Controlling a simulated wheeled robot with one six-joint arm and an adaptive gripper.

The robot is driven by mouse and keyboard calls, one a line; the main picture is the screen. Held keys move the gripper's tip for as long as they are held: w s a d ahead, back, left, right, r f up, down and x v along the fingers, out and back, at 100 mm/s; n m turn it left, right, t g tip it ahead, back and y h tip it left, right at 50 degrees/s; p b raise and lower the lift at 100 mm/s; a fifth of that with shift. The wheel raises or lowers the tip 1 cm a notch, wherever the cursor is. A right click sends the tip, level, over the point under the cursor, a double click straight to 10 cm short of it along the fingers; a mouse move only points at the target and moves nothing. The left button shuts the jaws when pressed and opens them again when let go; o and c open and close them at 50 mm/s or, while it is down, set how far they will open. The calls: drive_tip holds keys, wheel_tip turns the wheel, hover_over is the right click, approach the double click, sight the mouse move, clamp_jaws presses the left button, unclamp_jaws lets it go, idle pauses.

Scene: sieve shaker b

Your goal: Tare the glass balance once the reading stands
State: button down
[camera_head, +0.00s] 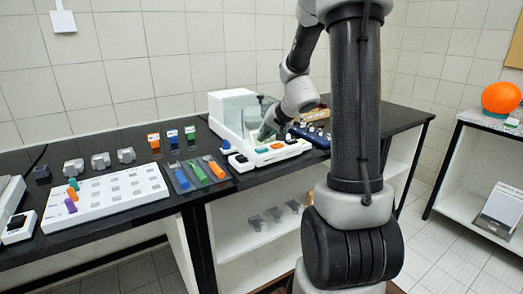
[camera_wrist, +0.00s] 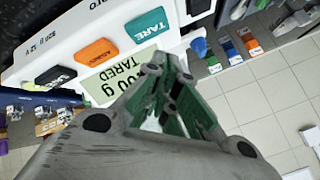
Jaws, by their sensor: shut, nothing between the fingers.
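The glass balance (camera_head: 232,108) stands on the dark bench, a white body with a clear shield. Its front panel also shows in the wrist view (camera_wrist: 60,45). There the teal TARE button (camera_wrist: 149,27) sits beside an orange button (camera_wrist: 96,50) and a black one. The balance display (camera_wrist: 120,77) is lit and reads "TARED" beside digits ending in "00 g"; my gripper hides part of the reading. My gripper (camera_wrist: 172,66) is shut and empty, its green-padded fingers over the panel close to the display. I cannot tell whether it touches the panel.
A white board with square pads (camera_head: 110,196) and colored pieces lies left on the bench. A blue rack (camera_head: 312,136) is right of the balance. An orange ball (camera_head: 501,97) rests on a side table.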

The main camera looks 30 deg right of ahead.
sight(263, 148)
drive_tip(key=shift+r, duration=1.85)
drive_tip(key=shift+a, duration=0.1)
drive_tip(key=s+a+f+n+g+y, duration=0.15)
drive_tip(key=s+a+g, duration=0.25)
drive_tip(key=s, duration=0.8)
drive_tip(key=s+a+r+n+h, duration=0.1)
drive_tip(key=s+a+r+n, duration=0.1)
drive_tip(key=s, duration=0.7)
drive_tip(key=s+a+r+n+g+h, duration=0.1)
drive_tip(key=s+r+n, duration=0.3)
drive_tip(key=s, duration=0.6)
drive_tip(key=shift+a+r+h, duration=0.35)
drive_tip(key=shift+a+r, duration=0.15)
drive_tip(key=shift+r, duration=0.3)
